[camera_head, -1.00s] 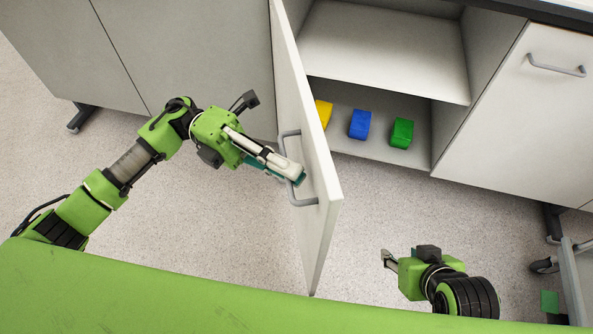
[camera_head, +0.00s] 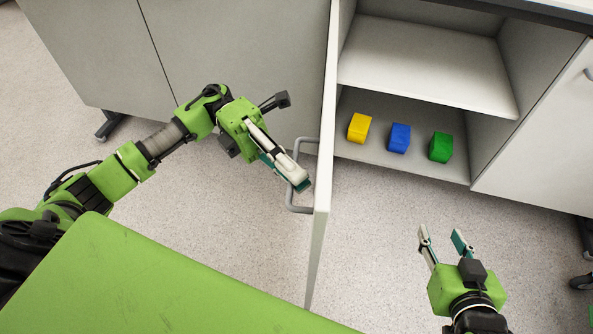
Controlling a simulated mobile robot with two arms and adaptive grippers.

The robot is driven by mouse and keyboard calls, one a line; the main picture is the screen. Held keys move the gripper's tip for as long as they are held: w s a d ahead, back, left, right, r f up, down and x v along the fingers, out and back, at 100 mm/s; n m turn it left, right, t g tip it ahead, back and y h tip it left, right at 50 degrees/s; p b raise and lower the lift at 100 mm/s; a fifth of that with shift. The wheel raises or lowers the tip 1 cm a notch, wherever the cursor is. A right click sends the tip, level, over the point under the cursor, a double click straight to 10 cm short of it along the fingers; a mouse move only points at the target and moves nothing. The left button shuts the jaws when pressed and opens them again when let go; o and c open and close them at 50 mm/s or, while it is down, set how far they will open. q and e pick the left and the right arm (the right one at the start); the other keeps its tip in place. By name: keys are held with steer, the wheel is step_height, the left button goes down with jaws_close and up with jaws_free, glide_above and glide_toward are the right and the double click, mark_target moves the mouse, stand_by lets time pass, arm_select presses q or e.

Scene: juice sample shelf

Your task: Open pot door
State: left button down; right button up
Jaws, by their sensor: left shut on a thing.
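The cabinet door (camera_head: 323,205) stands swung out towards me and shows nearly edge-on. Its grey bar handle (camera_head: 294,207) is on the door's left face. My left gripper (camera_head: 303,184) is at the handle and shut on it; its fingers cover part of the bar. The open cabinet (camera_head: 428,52) shows two levels to the right of the door. My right gripper (camera_head: 443,236) is open and empty, above the floor in front of the cabinet, apart from the door.
On the lower cabinet level stand a yellow block (camera_head: 359,127), a blue block (camera_head: 399,138) and a green block (camera_head: 440,147). A closed cabinet front (camera_head: 548,135) is at the right. Grey closed panels (camera_head: 230,55) are at the left. Speckled floor (camera_head: 385,270) lies clear between door and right gripper.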

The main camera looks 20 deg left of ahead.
arm_select(q)
steer(key=c, duration=2.2)
jaws_free()
steer(key=v, duration=1.2)
